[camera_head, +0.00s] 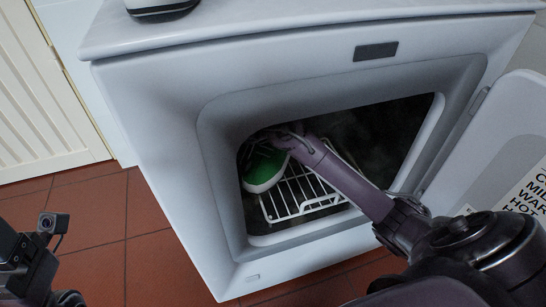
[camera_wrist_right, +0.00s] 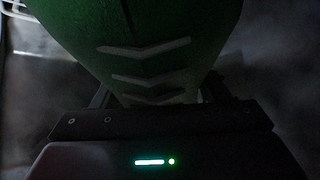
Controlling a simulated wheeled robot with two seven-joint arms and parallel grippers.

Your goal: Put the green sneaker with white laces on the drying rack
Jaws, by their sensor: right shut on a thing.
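The green sneaker (camera_head: 263,166) is inside the white machine's opening, at its left side, with its white toe edge toward me. In the right wrist view the green sneaker (camera_wrist_right: 150,35) fills the top, with grey chevron marks on it. My right gripper (camera_head: 286,136) reaches in through the opening and is shut on the sneaker's far end. The white wire drying rack (camera_head: 305,190) lies under and to the right of the sneaker. I cannot tell whether the sneaker touches it. The laces are hard to make out. Part of my left arm shows at the lower left; its jaws are not clear.
The machine's open door (camera_head: 510,150) stands at the right, close to my right arm. The opening's rim (camera_head: 222,180) surrounds the sneaker and arm. The red tiled floor at the left is clear.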

